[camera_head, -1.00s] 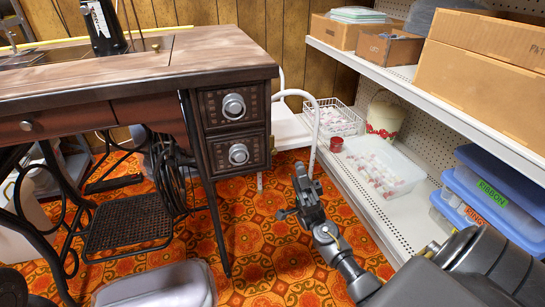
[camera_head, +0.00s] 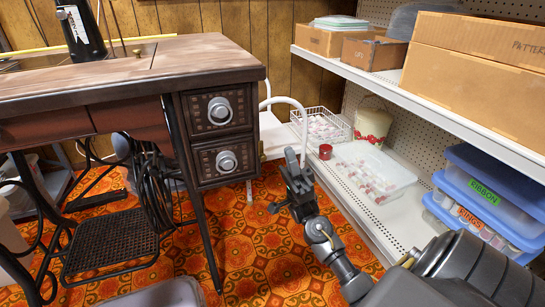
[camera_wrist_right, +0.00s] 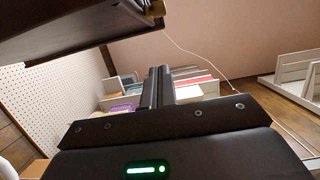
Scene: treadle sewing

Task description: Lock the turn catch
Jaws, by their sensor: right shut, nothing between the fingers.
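I cannot make out the turn catch in either view. The sewing table (camera_head: 150,62) has two dark drawers at its right end, an upper one (camera_head: 200,123) and a lower one (camera_head: 203,167), each with a round silver knob; both look shut. My right gripper (camera_head: 292,165) points up in front and to the right of these drawers, apart from them. In the wrist view its fingers (camera_wrist_right: 160,86) are together with nothing between them. A dark slab (camera_wrist_right: 70,28) with a small tan piece at its right end hangs above left there. My left gripper is not in view.
A white shelf unit (camera_head: 365,75) stands on the right, with cardboard boxes (camera_head: 480,60) above and blue-lidded bins (camera_head: 490,190) below. A clear tub (camera_head: 370,170) and a red jar (camera_head: 325,151) sit on its low shelf. The treadle (camera_head: 112,240) is at left. Patterned floor lies open between.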

